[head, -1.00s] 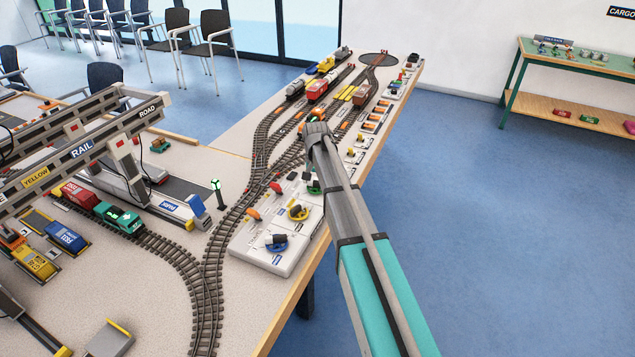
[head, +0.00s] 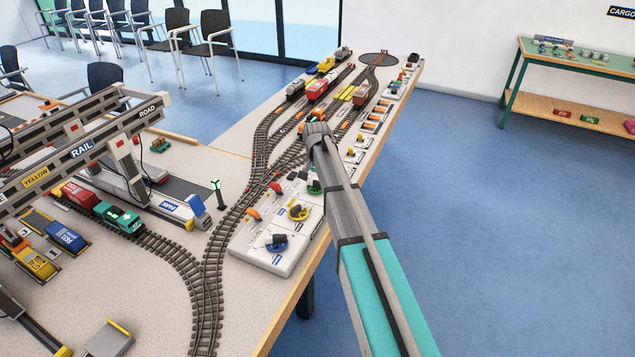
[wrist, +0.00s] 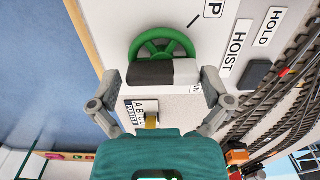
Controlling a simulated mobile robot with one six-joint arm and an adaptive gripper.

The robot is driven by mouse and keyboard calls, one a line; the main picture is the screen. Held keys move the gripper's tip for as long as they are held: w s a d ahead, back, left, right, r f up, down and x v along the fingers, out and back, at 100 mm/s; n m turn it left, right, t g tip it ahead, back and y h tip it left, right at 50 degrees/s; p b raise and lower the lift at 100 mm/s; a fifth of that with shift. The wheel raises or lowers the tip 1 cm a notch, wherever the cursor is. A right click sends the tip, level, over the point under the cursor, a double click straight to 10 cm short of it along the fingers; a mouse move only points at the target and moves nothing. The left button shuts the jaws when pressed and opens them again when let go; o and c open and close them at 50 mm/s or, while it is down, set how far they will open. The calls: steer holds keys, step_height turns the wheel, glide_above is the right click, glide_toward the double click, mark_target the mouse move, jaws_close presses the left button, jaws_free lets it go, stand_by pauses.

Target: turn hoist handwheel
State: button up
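The green hoist handwheel (wrist: 163,43) is in the wrist view, mounted on a white panel by a HOIST label (wrist: 236,48). A block (wrist: 152,74), part dark and part pale grey, lies across its near side. My gripper (wrist: 162,80) is open, with one finger on each side of this block. I cannot tell whether the fingers touch it. In the head view, the green wheel (head: 315,187) is partly hidden by my arm on the panel's right.
The white control panel (head: 267,259) also carries a yellow wheel (head: 299,213), a blue wheel (head: 276,243) and red and orange levers. Tracks (head: 207,265) and a crane (head: 80,150) lie to the left. Open blue floor (head: 500,230) lies right of the table edge.

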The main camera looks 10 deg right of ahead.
stand_by(0.4)
steer(key=s+r+n+p, duration=0.3)
steer(key=s+r+p, duration=0.1)
steer(key=s, duration=1)
steer(key=s+r+n+p, duration=0.4)
steer(key=s, duration=1.1)
steer(key=shift+w, duration=0.1)
step_height(320, 180, up, 6)
steer(key=n+p, duration=0.2)
steer(key=p, duration=0.4)
glide_above(316, 181)
steer(key=shift+w, duration=0.1)
steer(key=shift+f, duration=0.2)
step_height(316, 181, down, 14)
steer(key=b, duration=1.3)
steer(key=shift+r+b, duration=0.25)
steer(key=shift+b, duration=0.15)
